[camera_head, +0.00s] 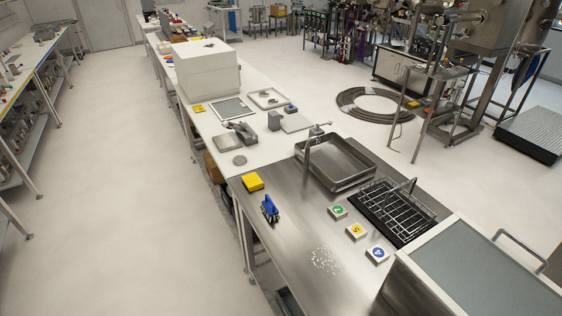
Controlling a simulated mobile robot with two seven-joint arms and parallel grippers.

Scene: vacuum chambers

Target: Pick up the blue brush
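The blue brush (269,209) stands on the steel counter (289,238) near its left edge. Neither of my grippers is in view, and nothing touches the brush except the counter.
A yellow block (253,182) lies just behind the brush. A steel sink (335,164), a black rack (396,211) and several numbered tiles (356,231) are to the right. White crumbs (324,261) are scattered in front. A grey-topped box (480,270) stands at front right. Open floor lies left.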

